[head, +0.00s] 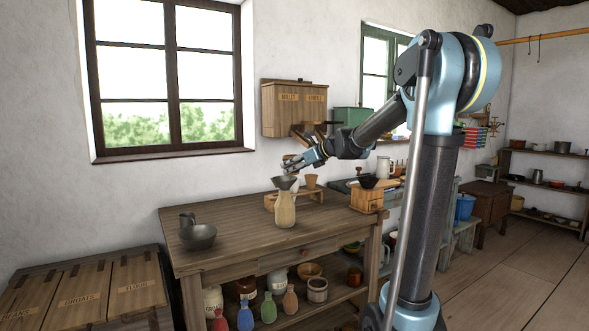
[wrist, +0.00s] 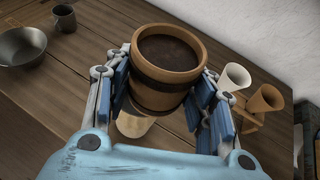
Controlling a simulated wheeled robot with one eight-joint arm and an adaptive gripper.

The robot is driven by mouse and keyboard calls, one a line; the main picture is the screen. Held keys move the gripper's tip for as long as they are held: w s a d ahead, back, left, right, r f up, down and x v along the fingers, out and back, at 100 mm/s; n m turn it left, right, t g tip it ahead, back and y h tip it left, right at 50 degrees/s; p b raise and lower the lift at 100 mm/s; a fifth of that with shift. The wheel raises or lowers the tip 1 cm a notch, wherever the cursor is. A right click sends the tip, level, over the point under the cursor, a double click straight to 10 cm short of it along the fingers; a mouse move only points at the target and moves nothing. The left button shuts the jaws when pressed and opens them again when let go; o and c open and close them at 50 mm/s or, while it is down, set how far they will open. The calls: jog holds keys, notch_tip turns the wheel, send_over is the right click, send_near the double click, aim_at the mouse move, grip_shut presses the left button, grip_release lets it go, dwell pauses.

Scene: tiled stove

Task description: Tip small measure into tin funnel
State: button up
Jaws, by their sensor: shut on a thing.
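My gripper (head: 291,164) is shut on the small measure (wrist: 168,70), a round wooden cup with dark bands. In the wrist view the blue finger pads press on both its sides and its mouth looks upright. Its inside is dark brown; I cannot tell whether that is filling or an empty hollow. My gripper is a little above the funnel. In the wrist view a pale rounded thing (wrist: 134,124) shows below the measure, mostly hidden.
A metal bowl (head: 198,237) and a grey mug (head: 187,219) stand at the bench's left end. A wooden grinder (head: 367,199) stands to the right. The bench's middle left (head: 236,218) is bare.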

dwell(0.4)
jog(key=shift+r, duration=3)
jog(key=shift+s, duration=0.1)
